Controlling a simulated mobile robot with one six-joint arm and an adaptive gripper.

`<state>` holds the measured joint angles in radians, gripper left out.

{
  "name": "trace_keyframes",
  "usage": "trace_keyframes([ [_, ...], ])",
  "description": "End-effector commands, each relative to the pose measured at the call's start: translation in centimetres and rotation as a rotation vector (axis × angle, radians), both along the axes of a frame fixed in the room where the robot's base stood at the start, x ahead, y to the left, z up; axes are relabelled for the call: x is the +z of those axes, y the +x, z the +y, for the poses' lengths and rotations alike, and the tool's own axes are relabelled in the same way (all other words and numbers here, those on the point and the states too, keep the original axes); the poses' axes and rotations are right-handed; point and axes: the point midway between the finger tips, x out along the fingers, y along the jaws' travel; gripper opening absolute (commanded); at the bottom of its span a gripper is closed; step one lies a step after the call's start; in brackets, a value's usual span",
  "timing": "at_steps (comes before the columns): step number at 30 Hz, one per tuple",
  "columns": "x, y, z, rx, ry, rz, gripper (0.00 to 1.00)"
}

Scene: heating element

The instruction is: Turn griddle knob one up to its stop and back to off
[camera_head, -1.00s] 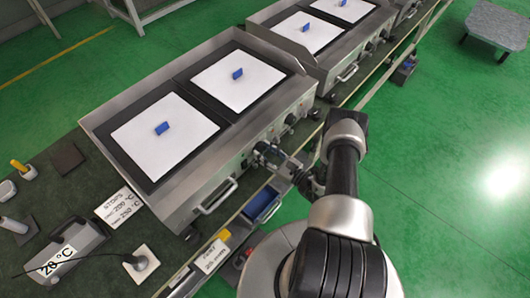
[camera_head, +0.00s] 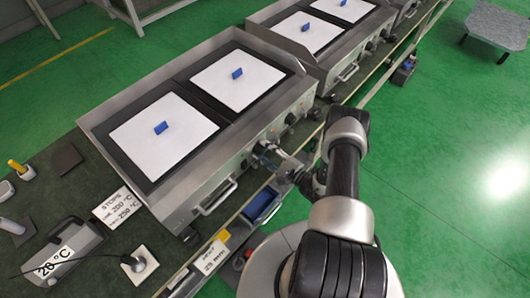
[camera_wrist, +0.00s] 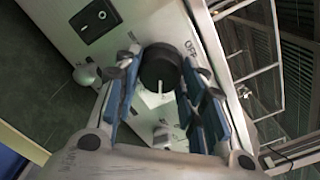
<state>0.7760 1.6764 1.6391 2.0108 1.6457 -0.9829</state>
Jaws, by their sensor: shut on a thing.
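The griddle (camera_head: 122,196) is a steel unit with white sheets on its dark plates and a knob panel along its front. In the wrist view a dark round knob (camera_wrist: 160,66) sits between the blue finger pads of my gripper (camera_wrist: 158,80), which is shut on it. A white line shows on the knob's near side, away from the OFF marking (camera_wrist: 190,47) to its right. In the head view my gripper (camera_head: 266,155) is at the front panel and hides the gripped knob. Another dark knob (camera_head: 290,118) is farther along the panel.
A rocker switch (camera_wrist: 95,20) is on the panel near the gripped knob. A front handle (camera_head: 216,198) sticks out beside my gripper. A STOPS card (camera_head: 115,206) and a 20 °C display (camera_head: 56,263) are at left. A blue bin (camera_head: 263,205) is below.

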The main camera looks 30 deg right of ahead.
Motion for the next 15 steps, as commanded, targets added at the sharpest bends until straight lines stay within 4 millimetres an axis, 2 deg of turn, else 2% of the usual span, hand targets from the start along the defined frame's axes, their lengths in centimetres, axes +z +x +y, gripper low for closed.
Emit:
trace_keyframes([
  [15, 0.07, 0.00, -0.07, -0.001, -0.460, -0.165, 0.14],
])
